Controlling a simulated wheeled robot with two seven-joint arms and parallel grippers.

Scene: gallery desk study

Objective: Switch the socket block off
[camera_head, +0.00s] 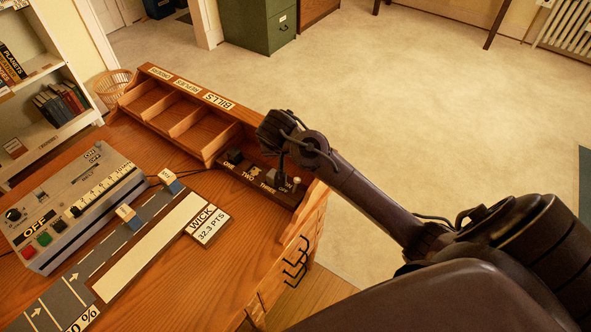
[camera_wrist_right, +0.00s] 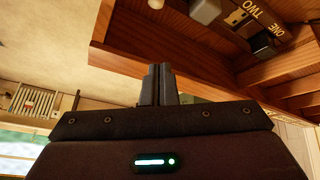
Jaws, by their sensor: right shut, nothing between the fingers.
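The socket block (camera_head: 262,184) is a long dark block in the front-right end of the wooden desk organiser. It carries the labels ONE, TWO and THREE, and an ON/OFF marking at its right end. A pale round knob (camera_head: 297,181) stands by that marking; which way it is set I cannot tell. My right gripper (camera_head: 281,172) is over the block's right part and hides some of it. In the right wrist view its fingers (camera_wrist_right: 158,70) are shut with nothing between them. The block (camera_wrist_right: 236,18) shows there at the top right. My left gripper is not in view.
The wooden organiser (camera_head: 218,120) has several compartments with labels such as BILLS. A grey control box (camera_head: 70,215), a lane board and a WICK sign (camera_head: 207,224) lie to the left. Open floor lies beyond.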

